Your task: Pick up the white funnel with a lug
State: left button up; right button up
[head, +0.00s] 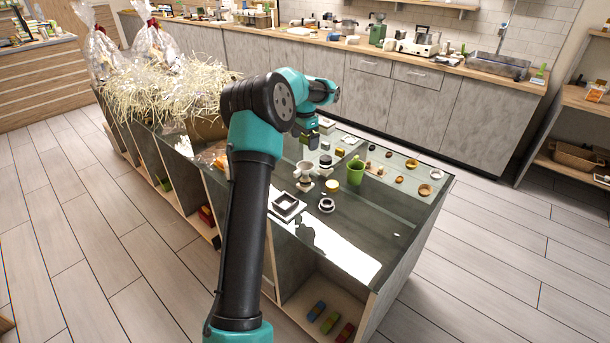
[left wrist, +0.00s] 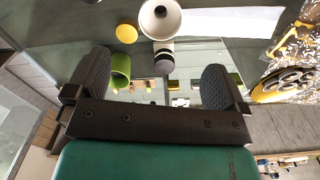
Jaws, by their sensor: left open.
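The white funnel (head: 305,169) stands on the dark glossy counter top, just below my left gripper in the head view. In the left wrist view the funnel (left wrist: 160,17) is at the top edge, cut off by the frame, with its round opening showing. I cannot make out its lug. My left gripper (head: 311,136) is above the counter near the funnel. In the left wrist view its two fingers (left wrist: 155,80) are wide apart with nothing gripped between them. The funnel lies beyond the fingers, not between them. My right gripper is not in view.
A green cup (head: 356,172), a yellow round piece (head: 332,186), a black-and-white jar (head: 326,161), a white ring-like piece (head: 326,205) and a square frame (head: 286,206) stand close around the funnel. Straw and wrapped hampers (head: 160,85) fill the far left.

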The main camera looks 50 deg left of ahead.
aim_at(304, 166)
pick_arm(q)
notch_tip(304, 166, down, 10)
jog(key=shift+r, duration=0.1)
dwell(0.4)
jog(key=shift+a+f, duration=0.1)
jog(key=shift+f, duration=2.55)
jog(key=shift+c, duration=0.2)
jog(key=c, duration=1)
jog(key=shift+r, duration=0.1)
